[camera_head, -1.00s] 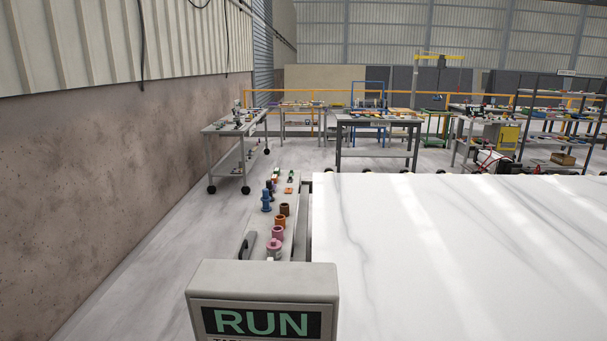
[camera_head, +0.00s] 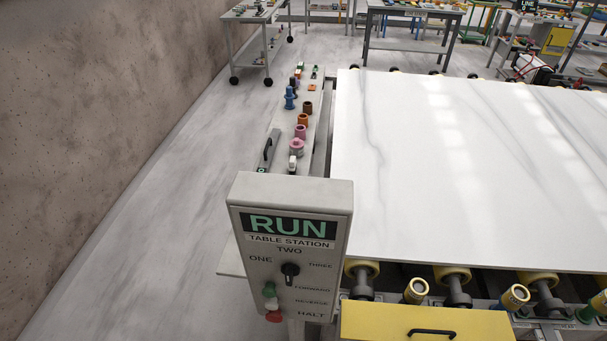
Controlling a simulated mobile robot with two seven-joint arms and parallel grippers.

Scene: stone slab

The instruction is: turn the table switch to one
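The table switch is a small black rotary knob (camera_head: 290,269) on the front of a grey control box (camera_head: 290,185). The labels ONE, TWO and THREE stand around it, with ONE to its upper left, TWO above and THREE to its right. The knob is too small for me to tell which label it points to. A header panel (camera_head: 288,225) reads RUN in green, with TABLE STATION below it. Neither of my grippers shows in the view.
Below the knob are a green button (camera_head: 269,289), a pale one and a red button (camera_head: 273,316), near FORWARD, REVERSE and HALT. A white stone slab (camera_head: 470,160) lies right, on yellow rollers (camera_head: 452,274). A yellow drawer (camera_head: 425,322) is in front. Floor left is clear.

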